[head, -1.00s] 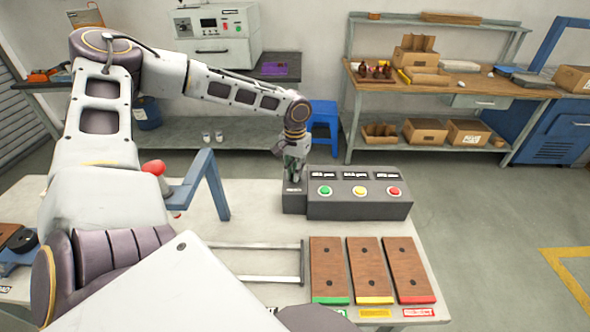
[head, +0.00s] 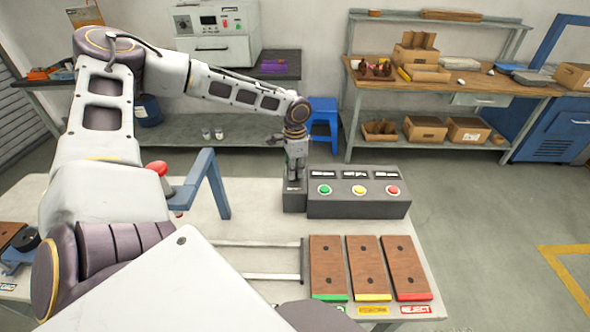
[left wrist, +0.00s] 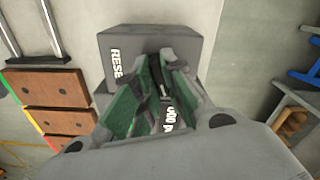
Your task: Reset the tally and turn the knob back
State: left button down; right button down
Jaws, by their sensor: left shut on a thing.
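A small dark grey box (head: 294,205) stands on the table, joined to the left end of a wider dark panel (head: 358,209) with green, yellow and red buttons and small displays above them. My left gripper (head: 294,180) points down onto the small box's top. In the left wrist view its green-padded fingers (left wrist: 158,88) are shut on a dark, narrow thing, seemingly the knob (left wrist: 160,82), mostly hidden between them. The small box (left wrist: 135,42) shows there too, with a label reading "RESE", its end covered. My right gripper is not in view.
Three wooden plates (head: 329,265) with green, yellow and red edges lie in front of the panel. Metal rails (head: 262,243) lie left of them. A blue bracket (head: 211,185) and a red knob-like top (head: 157,167) stand by my left arm.

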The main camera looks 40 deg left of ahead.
pick_arm(q)
jog(key=shift+w+m, duration=0.1)
jog(key=shift+m, duration=1.2)
jog(key=c, duration=1.5)
grip_release()
notch_tip(320, 180, up, 12)
